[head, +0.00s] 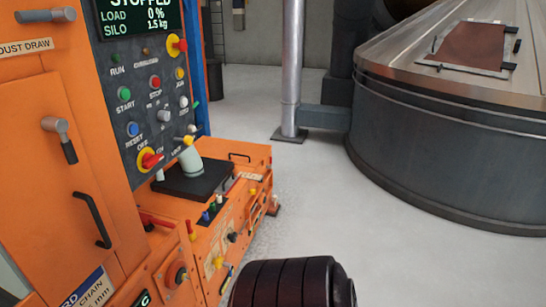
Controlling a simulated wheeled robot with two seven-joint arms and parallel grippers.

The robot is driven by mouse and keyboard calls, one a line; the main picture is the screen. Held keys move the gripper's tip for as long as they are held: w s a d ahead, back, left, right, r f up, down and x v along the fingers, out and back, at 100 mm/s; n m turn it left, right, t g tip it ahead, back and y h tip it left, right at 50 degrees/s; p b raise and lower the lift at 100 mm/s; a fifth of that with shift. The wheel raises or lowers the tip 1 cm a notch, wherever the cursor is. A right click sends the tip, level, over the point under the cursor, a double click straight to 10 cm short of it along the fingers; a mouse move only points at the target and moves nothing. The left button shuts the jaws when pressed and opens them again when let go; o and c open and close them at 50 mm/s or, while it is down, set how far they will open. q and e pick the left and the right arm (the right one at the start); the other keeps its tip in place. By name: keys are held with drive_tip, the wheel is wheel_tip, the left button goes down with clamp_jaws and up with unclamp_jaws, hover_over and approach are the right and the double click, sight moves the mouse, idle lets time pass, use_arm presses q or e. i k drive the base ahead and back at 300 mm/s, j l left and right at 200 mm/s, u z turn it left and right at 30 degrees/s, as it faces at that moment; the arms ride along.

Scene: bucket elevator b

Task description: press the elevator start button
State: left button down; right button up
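The green start button (125,93) sits on the grey control panel (140,110) of the orange elevator cabinet, at the left of the head view. It stands above its START label. The display (140,16) above it reads STOPPED, LOAD 0 % and SILO 1.5 kg; its top is cut off. A red stop button (154,82) is to the right of the start button, and a blue reset button (132,129) is below it. Neither of my grippers is in view.
A red-and-yellow rotary switch (149,160) and other knobs crowd the panel. Door handles (93,220) stick out from the cabinet. An orange lower unit (235,225) juts out beside it. A large grey tank (440,150) stands right, with open floor between.

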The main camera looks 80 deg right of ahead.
sight(125, 93)
drive_tip(key=z, duration=1.65)
